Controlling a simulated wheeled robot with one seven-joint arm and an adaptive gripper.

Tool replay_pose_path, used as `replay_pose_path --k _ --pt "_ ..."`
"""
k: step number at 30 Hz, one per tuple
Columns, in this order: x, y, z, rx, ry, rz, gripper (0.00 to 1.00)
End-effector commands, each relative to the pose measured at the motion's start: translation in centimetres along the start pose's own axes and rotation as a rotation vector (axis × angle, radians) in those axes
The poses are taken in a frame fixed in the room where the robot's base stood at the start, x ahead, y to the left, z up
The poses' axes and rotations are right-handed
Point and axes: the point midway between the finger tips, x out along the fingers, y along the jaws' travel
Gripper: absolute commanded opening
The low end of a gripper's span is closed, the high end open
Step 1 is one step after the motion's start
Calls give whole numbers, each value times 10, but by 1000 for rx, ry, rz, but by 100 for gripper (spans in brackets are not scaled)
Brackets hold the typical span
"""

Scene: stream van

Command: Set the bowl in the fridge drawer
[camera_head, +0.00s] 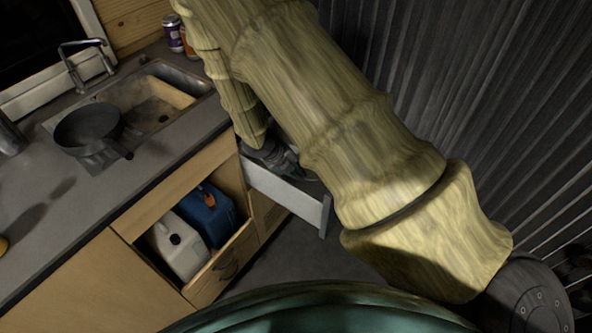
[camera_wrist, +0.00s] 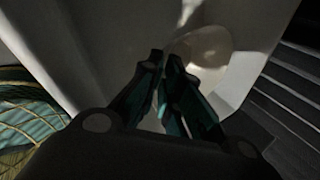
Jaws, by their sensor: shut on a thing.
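The open fridge drawer (camera_head: 284,192) juts out at the end of the counter, with its pale front and side in the head view. My gripper (camera_head: 275,153) is at the drawer's far part, partly hidden by my arm. In the wrist view my gripper (camera_wrist: 170,88) points into a pale-walled space that looks like the drawer (camera_wrist: 88,45). Its dark fingers are closed on the edge of a pale, rounded bowl (camera_wrist: 208,47). Shadow hides much of the bowl, and I cannot tell whether it touches the drawer floor. The bowl is not clear in the head view.
The counter (camera_head: 185,150) carries a sink (camera_head: 165,95), a dark pan (camera_head: 88,128) and cans (camera_head: 172,34). Below it, an open compartment holds a white jug (camera_head: 178,245) and a blue jug (camera_head: 209,212). A ribbed dark wall (camera_head: 480,90) stands at right.

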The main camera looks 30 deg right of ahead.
Motion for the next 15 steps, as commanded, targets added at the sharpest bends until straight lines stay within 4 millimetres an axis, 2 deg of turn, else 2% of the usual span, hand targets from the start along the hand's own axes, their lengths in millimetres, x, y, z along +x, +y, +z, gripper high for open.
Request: replay_pose_path --k 15 --pt "9 6 0 -1 0 0 0"
